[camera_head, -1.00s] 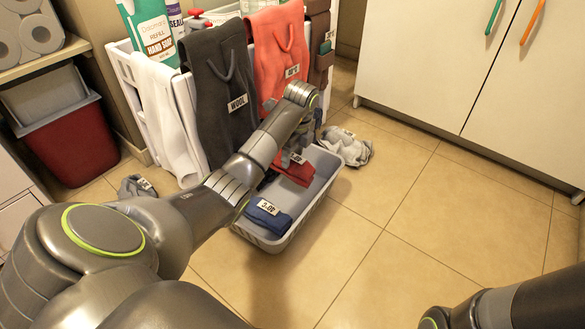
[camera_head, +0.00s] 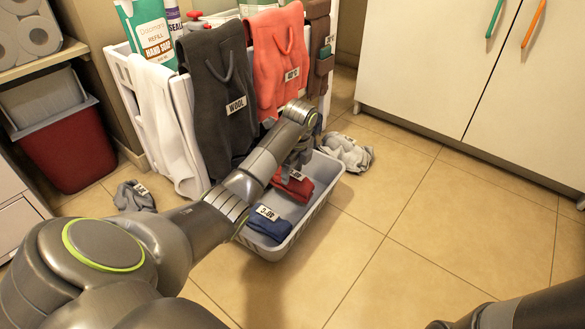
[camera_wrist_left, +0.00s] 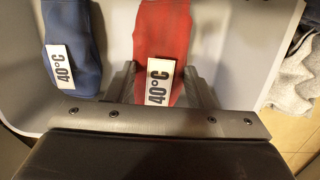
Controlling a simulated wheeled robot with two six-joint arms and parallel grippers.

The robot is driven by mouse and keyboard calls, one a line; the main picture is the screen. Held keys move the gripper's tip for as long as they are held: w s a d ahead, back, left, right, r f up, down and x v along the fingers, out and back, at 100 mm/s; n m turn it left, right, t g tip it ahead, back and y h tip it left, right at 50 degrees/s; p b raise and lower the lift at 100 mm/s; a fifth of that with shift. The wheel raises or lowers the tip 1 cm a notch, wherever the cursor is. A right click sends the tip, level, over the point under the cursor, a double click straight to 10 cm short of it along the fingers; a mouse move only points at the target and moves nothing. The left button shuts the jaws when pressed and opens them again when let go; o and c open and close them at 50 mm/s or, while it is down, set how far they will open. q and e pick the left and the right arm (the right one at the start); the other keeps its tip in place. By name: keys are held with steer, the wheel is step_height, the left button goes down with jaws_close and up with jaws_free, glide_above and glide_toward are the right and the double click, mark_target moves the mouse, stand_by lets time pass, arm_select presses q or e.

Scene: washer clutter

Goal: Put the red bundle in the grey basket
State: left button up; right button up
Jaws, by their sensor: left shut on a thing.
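The grey basket (camera_head: 318,203) stands on the tiled floor in the head view; its pale inside also shows in the left wrist view (camera_wrist_left: 230,45). The red bundle (camera_head: 293,186) is within the basket's walls, at its far part. In the left wrist view the red bundle (camera_wrist_left: 160,35) with a white "40°C" tag lies between my fingers. My left gripper (camera_wrist_left: 158,85) is shut on it, low in the basket. In the head view my left gripper (camera_head: 297,168) partly hides it. Whether the bundle touches the basket floor is unclear. My right gripper is out of view.
A blue bundle (camera_head: 268,224) lies in the basket's near part. Grey cloths lie on the floor at right (camera_head: 346,152) and left (camera_head: 134,196). A white rack (camera_head: 125,72) with hanging cloths stands behind. Open floor lies to the right (camera_head: 420,230).

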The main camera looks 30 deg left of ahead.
mark_target(296, 175)
arm_select(q)
steer(key=o, duration=1.3)
steer(key=shift+r, duration=0.2)
steer(key=r+p, duration=0.3)
steer(key=r, duration=0.1)
steer(key=d+r+p, duration=0.1)
steer(key=r+p, duration=0.1)
steer(key=r, duration=0.2)
steer(key=r+p, duration=0.3)
steer(key=r, duration=0.1)
steer(key=shift+d+r+p, duration=0.25)
steer(key=shift+r+p, duration=0.05)
steer(key=shift+p, duration=0.05)
